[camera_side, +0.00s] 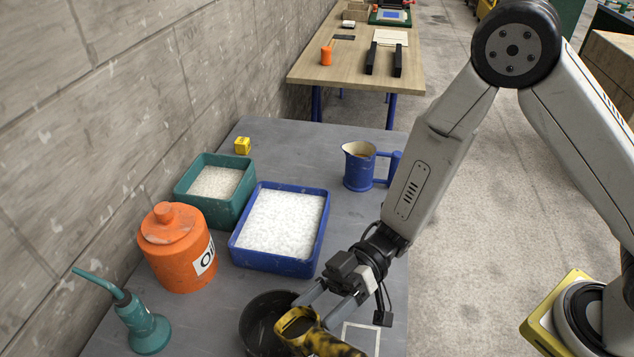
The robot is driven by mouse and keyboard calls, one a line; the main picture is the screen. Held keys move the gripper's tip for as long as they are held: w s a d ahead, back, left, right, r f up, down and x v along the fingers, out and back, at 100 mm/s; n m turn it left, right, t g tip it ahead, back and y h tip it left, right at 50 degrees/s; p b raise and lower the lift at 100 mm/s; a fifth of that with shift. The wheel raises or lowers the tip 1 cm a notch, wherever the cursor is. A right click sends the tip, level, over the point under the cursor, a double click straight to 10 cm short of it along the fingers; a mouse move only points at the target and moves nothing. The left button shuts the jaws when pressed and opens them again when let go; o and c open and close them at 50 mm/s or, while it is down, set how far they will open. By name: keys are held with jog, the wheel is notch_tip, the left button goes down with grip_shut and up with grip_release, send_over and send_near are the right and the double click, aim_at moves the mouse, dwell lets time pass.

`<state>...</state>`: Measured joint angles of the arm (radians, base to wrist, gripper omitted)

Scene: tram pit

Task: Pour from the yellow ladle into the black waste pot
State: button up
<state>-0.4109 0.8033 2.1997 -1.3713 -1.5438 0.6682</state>
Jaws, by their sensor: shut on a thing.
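The yellow ladle (318,342), with dark worn patches, is at the bottom of the side view, partly cut off by the frame edge. Its open mouth shows a dark inside, and I cannot tell how much it holds. My gripper (318,304) is shut on the ladle. The black waste pot (256,318) stands on the grey table just left of the ladle. The ladle overlaps the pot's right side in the picture and hides part of it. I cannot tell whether they touch. No stream shows between them.
A blue tray (238,247) and a green tray (181,199) hold white granules. An orange oil can (172,262), green oiler (146,334), blue jug (357,177) and small yellow block (242,146) stand around them. The wall borders the table's left. A white outline (362,336) lies right.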

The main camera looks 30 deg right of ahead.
jog(key=shift+f+m, duration=0.5)
jog(key=shift+f, duration=0.15)
jog(key=shift+f, duration=0.3)
dwell(0.3)
jog(key=shift+w+r+m, duration=0.1)
jog(key=shift+r+m, duration=0.1)
jog(key=shift+m, duration=0.6)
jog(key=shift+w+r+m, duration=0.1)
jog(key=shift+r+m, duration=0.1)
jog(key=shift+m, duration=0.6)
dwell(1.4)
jog(key=shift+w+a+r+m, duration=0.1)
jog(key=shift+w+r+m, duration=0.1)
jog(key=shift+m, duration=0.7)
jog(key=shift+w+a+r+m, duration=0.1)
jog(key=shift+w+r+m, duration=0.05)
jog(key=shift+m, duration=0.75)
dwell(2.0)
